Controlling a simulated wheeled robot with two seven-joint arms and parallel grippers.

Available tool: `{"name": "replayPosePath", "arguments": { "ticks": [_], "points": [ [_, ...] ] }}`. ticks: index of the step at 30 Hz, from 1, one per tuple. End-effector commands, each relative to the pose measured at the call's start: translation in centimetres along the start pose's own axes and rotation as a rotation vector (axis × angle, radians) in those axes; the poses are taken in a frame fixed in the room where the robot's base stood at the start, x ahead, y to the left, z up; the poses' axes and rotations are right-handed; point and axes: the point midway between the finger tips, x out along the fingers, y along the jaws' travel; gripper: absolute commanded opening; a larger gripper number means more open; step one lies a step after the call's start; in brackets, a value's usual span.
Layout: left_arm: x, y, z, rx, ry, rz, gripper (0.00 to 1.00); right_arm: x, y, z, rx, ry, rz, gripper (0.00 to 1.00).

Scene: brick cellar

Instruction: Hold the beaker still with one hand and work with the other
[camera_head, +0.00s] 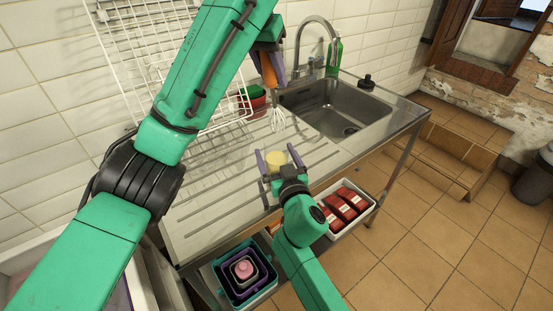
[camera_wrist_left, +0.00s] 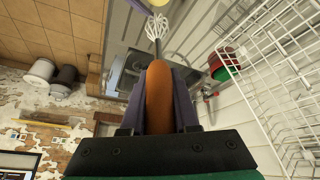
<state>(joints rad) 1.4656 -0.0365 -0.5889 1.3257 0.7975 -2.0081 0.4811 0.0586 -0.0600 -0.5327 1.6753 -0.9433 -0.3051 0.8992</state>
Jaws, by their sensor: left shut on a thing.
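The beaker (camera_head: 276,158), with pale yellow in it, stands on the steel drainboard (camera_head: 222,182); its edge also shows at the top of the left wrist view (camera_wrist_left: 136,8). My left gripper (camera_head: 270,72) is shut on the orange handle of a whisk (camera_wrist_left: 158,95). The whisk's wire head (camera_head: 278,120) hangs down behind the beaker in the head view, apart from it. My right gripper (camera_head: 278,162) is low at the drainboard, with its fingers spread on either side of the beaker. The wrist hides part of the near side.
A sink (camera_head: 335,105) with a tap (camera_head: 318,35) lies to the right. A white wire rack (camera_head: 150,45) leans on the wall, with red and green bowls (camera_head: 254,98) near it. Below are a tray of red packs (camera_head: 345,203) and nested containers (camera_head: 243,270).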

Motion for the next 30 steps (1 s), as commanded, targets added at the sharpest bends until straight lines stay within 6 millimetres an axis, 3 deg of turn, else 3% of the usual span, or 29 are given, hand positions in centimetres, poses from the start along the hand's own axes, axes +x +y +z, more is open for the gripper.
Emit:
{"name": "replayPosePath", "arguments": {
  "ticks": [10,21,25,30],
  "points": [
    [0.0,0.0,0.0,0.0,0.0,0.0,0.0,-0.9,0.0,0.0,0.001,0.0,0.0,1.0],
    [0.0,0.0,0.0,0.0,0.001,0.0,0.0,-10.1,0.0,0.2,0.004,-0.004,0.0,1.0],
    [0.0,0.0,0.0,0.0,0.0,0.0,0.0,-11.7,0.0,0.1,0.002,-0.002,0.0,1.0],
    [0.0,0.0,0.0,0.0,0.0,0.0,0.0,-12.0,0.0,0.0,0.0,0.0,0.0,1.0]
  ]
}}
